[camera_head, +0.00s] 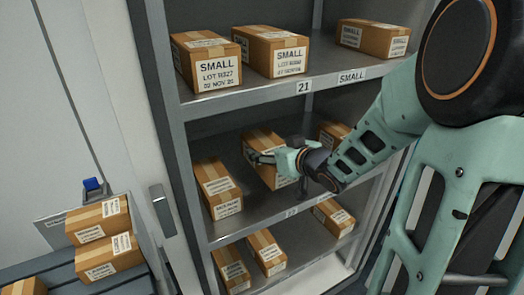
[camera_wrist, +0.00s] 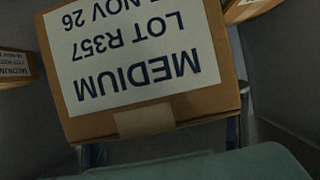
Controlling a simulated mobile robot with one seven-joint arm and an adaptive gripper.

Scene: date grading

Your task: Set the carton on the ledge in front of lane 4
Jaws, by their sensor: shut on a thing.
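My gripper (camera_head: 258,158) is shut on a brown taped carton (camera_head: 264,138) in the middle bay of the shelving. In the wrist view this carton (camera_wrist: 135,60) fills the upper middle, and its white label reads MEDIUM, LOT R357, upside down. The finger ends show at its lower edge in the wrist view (camera_wrist: 163,150). The carton is at the middle shelf (camera_head: 244,222), between two other cartons; I cannot tell whether it touches the shelf. I cannot make out a lane 4 marking or its ledge in either view.
A carton (camera_head: 218,187) stands left of the held one and another (camera_head: 333,133) to its right. Cartons marked SMALL (camera_head: 208,62) fill the shelf above, labelled 21 (camera_head: 303,87). Several cartons (camera_head: 267,252) stand below.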

